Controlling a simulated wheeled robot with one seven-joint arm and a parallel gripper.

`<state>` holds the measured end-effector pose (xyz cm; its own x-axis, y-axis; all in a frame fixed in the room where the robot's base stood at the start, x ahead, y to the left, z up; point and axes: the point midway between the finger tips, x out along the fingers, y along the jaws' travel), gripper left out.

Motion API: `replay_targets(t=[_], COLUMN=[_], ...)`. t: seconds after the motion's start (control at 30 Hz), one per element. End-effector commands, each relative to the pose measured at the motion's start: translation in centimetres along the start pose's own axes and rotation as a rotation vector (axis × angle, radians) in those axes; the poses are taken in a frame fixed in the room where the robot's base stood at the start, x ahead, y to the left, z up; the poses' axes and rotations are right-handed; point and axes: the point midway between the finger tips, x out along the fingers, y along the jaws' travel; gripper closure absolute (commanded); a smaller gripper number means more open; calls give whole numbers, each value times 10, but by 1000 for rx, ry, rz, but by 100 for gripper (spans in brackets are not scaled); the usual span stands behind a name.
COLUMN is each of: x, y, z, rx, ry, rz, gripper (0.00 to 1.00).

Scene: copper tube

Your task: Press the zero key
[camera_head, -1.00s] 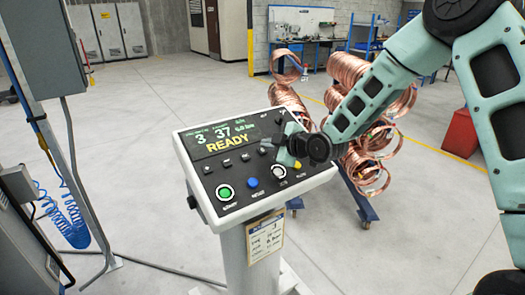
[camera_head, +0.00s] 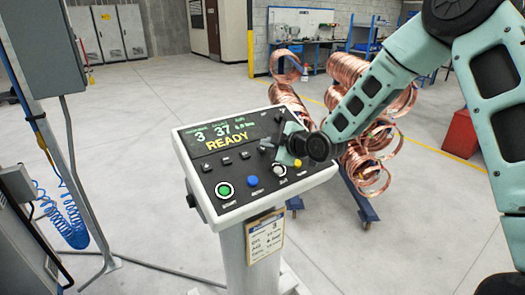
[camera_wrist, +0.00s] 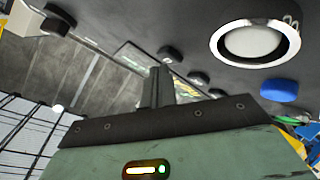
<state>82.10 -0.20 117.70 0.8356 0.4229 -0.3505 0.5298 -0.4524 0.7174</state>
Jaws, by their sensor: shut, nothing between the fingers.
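The control panel (camera_head: 190,190) is a white-rimmed console with a dark face on a post. Its screen (camera_head: 230,136) reads READY. A row of small black keys (camera_head: 227,161) runs below the screen; their labels are too small to read, so I cannot tell which is the zero key. Black keys (camera_wrist: 198,78) also show in the wrist view. My gripper (camera_head: 281,143) is over the right part of the panel, partly hiding the keys there. Its fingers (camera_wrist: 158,88) are together, with nothing between them, and point toward the panel near the keys. I cannot tell whether they touch.
Green (camera_head: 224,190), blue (camera_head: 253,181), white (camera_head: 279,170) and yellow (camera_head: 298,163) buttons line the panel's front. The white button (camera_wrist: 255,42) is large in the wrist view. Copper coils (camera_head: 350,75) stand behind the panel. A grey cabinet (camera_head: 32,45) is at left.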

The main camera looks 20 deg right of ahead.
Motion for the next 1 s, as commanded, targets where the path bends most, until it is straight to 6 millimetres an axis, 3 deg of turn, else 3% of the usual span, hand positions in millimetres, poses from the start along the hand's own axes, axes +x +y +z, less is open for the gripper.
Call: replay_targets(t=[1.0], x=[5], y=[-4], z=[4], rx=[-1], ry=[0], rz=[0], gripper=[100])
